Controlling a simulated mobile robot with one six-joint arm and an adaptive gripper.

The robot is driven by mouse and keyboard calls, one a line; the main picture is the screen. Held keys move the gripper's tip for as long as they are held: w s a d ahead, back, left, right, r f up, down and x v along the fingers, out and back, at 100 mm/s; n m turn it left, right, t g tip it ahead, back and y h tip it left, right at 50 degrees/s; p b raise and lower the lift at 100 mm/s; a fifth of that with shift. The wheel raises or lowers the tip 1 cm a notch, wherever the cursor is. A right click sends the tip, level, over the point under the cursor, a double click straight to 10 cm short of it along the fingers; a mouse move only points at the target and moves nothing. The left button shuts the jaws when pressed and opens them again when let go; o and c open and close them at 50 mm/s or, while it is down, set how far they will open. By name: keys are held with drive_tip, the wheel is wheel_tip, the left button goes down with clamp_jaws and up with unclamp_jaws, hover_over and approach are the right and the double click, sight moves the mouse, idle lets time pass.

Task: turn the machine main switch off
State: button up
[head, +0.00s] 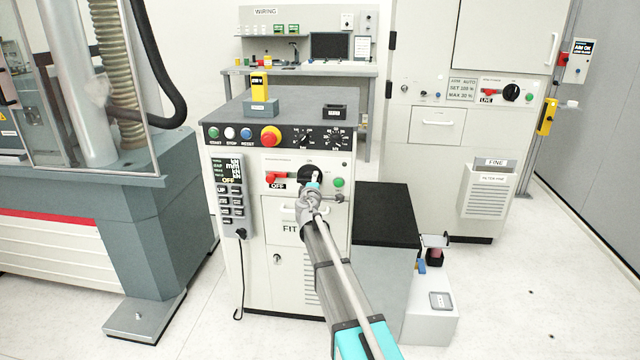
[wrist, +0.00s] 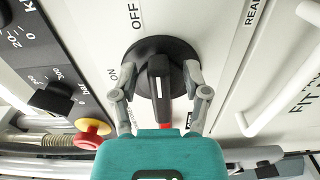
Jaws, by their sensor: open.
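The main switch is a black rotary knob with a raised grip bar on the front of the machine's control cabinet (head: 255,222). It shows in the wrist view (wrist: 158,62), with ON and OFF printed beside it. The bar runs roughly up and down there, with a red stripe towards my gripper. In the head view the knob (head: 306,170) is partly covered by my gripper (head: 313,184). My gripper is open in the wrist view (wrist: 160,78), one finger on each side of the bar. I cannot tell whether either finger touches it.
A white drawer handle (wrist: 285,75) is beside the knob. A second cabinet (head: 425,170) at back right has a similar knob tagged LIVE.

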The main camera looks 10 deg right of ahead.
drive_tip(key=shift+s, duration=0.1)
drive_tip(key=v, duration=1.2)
idle(0.4)
drive_tip(key=s+d+f+m+g+h, duration=0.1)
drive_tip(key=s+d+f+m+g, duration=0.45)
drive_tip(key=s, duration=0.25)
drive_tip(key=s+d+f+m+g+h, duration=0.1)
drive_tip(key=s+d+f+m+g, duration=0.4)
drive_tip(key=s, duration=0.3)
drive_tip(key=s+a+f+m+g+y, duration=0.2)
drive_tip(key=s+a+f+g+y, duration=0.15)
drive_tip(key=s, duration=0.45)
drive_tip(key=s+a+f+m+g+y, duration=0.25)
drive_tip(key=s+a+f+y, duration=0.2)
drive_tip(key=s, duration=0.45)
wheel_tip(320, 180, up, 27)
drive_tip(key=p, duration=2.7)
drive_tip(key=shift+n+g, duration=0.35)
drive_tip(key=shift+n, duration=0.05)
